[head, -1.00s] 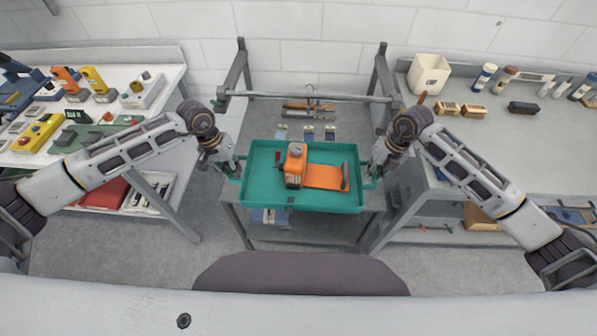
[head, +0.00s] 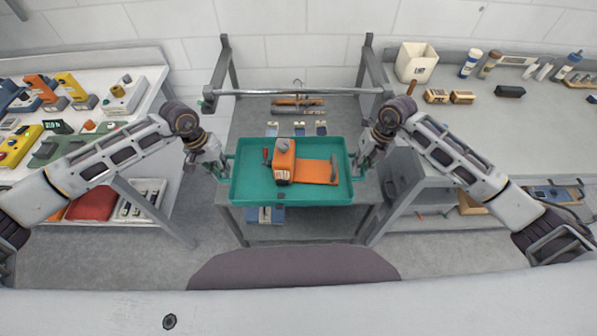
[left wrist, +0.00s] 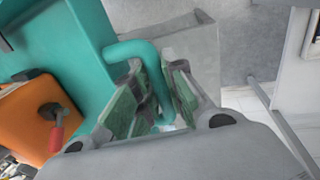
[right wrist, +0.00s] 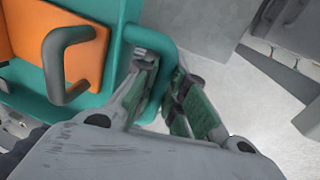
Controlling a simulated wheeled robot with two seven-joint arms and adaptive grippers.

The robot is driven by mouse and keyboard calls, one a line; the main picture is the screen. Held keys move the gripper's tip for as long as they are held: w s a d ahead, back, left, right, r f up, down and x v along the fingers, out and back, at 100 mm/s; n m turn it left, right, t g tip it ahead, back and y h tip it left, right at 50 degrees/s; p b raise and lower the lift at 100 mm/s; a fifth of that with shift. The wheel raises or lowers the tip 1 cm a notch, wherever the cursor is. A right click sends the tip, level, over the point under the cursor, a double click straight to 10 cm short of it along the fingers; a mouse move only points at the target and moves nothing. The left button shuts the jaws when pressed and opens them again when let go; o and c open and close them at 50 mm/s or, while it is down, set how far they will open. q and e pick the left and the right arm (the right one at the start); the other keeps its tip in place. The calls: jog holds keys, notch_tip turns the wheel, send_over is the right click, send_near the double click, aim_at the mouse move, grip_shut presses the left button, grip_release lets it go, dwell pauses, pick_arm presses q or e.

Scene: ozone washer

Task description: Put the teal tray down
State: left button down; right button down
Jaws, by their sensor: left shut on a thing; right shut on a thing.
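The teal tray (head: 262,191) hangs level between my two grippers, over the front part of the grey metal table between the two benches. An orange tool (head: 284,163) with a flat orange plate (head: 318,171) lies in it. My left gripper (head: 226,169) is shut on the tray's left handle, a teal loop (left wrist: 150,62) between the jaws in the left wrist view. My right gripper (head: 357,165) is shut on the right handle (right wrist: 150,38). I cannot tell whether the tray's underside touches the table.
The grey table (head: 250,124) has small blue-white packets (head: 299,129) and brown-handled tools (head: 298,102) behind the tray. A grey frame bar (head: 290,92) crosses above it. A bench with coloured devices (head: 70,88) is left; one with a beige bin (head: 416,62) and bottles is right.

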jog(key=shift+w+f+b, duration=0.1)
jog(key=shift+f+b, duration=0.6)
jog(key=shift+f, duration=0.1)
notch_tip(320, 180, down, 11)
jog(key=b, duration=1.1)
jog(key=shift+f, duration=0.15)
jog(key=shift+f+b, duration=0.5)
jog(key=shift+b, duration=0.1)
jog(key=shift+r, duration=0.1)
